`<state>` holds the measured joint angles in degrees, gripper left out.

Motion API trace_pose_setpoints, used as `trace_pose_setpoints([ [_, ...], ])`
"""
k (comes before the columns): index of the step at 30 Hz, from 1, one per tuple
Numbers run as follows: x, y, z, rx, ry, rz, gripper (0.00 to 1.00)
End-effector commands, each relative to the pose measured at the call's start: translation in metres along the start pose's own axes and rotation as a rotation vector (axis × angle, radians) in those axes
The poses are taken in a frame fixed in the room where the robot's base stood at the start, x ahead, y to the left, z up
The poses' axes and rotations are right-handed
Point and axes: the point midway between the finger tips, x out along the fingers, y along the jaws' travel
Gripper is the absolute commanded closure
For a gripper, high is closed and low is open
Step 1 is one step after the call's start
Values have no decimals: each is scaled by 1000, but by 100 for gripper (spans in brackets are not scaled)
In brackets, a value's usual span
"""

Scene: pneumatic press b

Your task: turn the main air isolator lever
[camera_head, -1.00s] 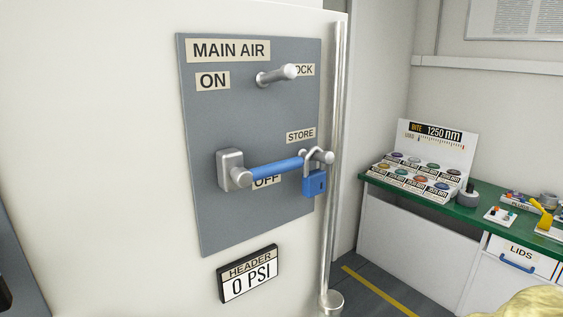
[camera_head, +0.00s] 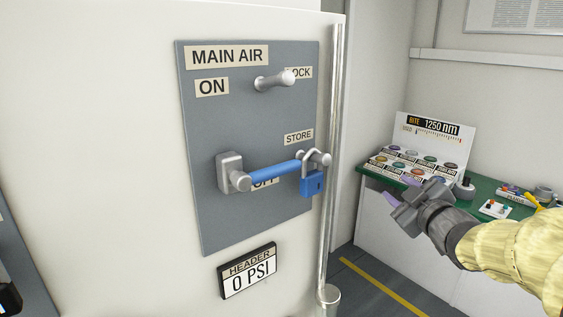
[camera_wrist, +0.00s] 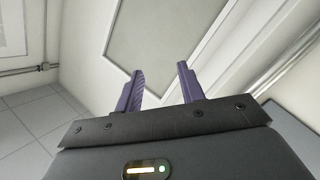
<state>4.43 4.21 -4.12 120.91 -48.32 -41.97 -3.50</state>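The main air isolator lever (camera_head: 275,172) has a blue handle and a grey metal hub (camera_head: 233,174). It lies nearly level, pointing right across the OFF label (camera_head: 265,182). A blue padlock (camera_head: 312,183) hangs by its shackle at the STORE peg (camera_head: 322,159), by the lever's tip; whether the shackle also goes round the lever is unclear. My gripper (camera_head: 398,190) is to the right of the panel, apart from lever and padlock. In the wrist view its two purple fingers (camera_wrist: 157,88) are spread, with nothing between them.
The grey MAIN AIR panel (camera_head: 225,120) also bears a LOCK peg (camera_head: 275,80) and an ON label (camera_head: 212,87). A vertical steel rail (camera_head: 332,150) stands at its right edge. A gauge reading 0 PSI (camera_head: 248,272) is below. A green-topped bench (camera_head: 485,188) with small items is behind my arm.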

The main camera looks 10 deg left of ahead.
Motion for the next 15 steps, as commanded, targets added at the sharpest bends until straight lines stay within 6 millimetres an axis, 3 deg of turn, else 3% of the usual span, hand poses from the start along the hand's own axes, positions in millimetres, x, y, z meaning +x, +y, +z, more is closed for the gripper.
trace_pose_setpoints([
  [1,2,12,-25,-71,98,-11,61],
  [6,-8,23,-96,-301,423,-104,61],
  [10,-32,18,-135,-461,652,-217,61],
  [15,-77,7,-162,-632,914,-419,61],
])
